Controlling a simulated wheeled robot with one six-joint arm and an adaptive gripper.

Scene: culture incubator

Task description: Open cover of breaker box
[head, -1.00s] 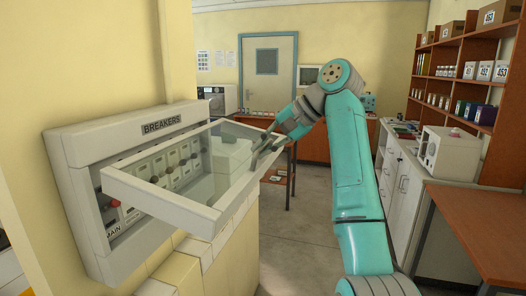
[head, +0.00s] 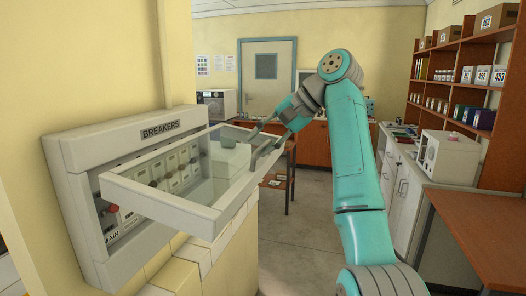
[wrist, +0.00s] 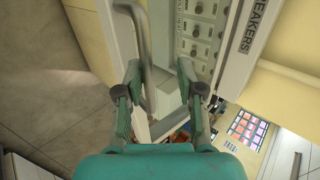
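The breaker box (head: 75,160), labelled BREAKERS, is on the wall at left in the head view. My gripper (head: 259,138) is at the cover's outer right edge. In the wrist view my gripper (wrist: 158,72) has its fingers spread apart. A grey bar handle (wrist: 147,45) on the cover passes by the left finger, and I cannot tell whether they touch. Nothing is clamped between the fingertips.
Breaker switches (wrist: 203,30) show inside the box. Yellow and white tiles (head: 185,270) cover the wall below it. A white counter (head: 405,180) and wooden shelves (head: 470,60) stand at right. The floor (head: 310,230) between is clear.

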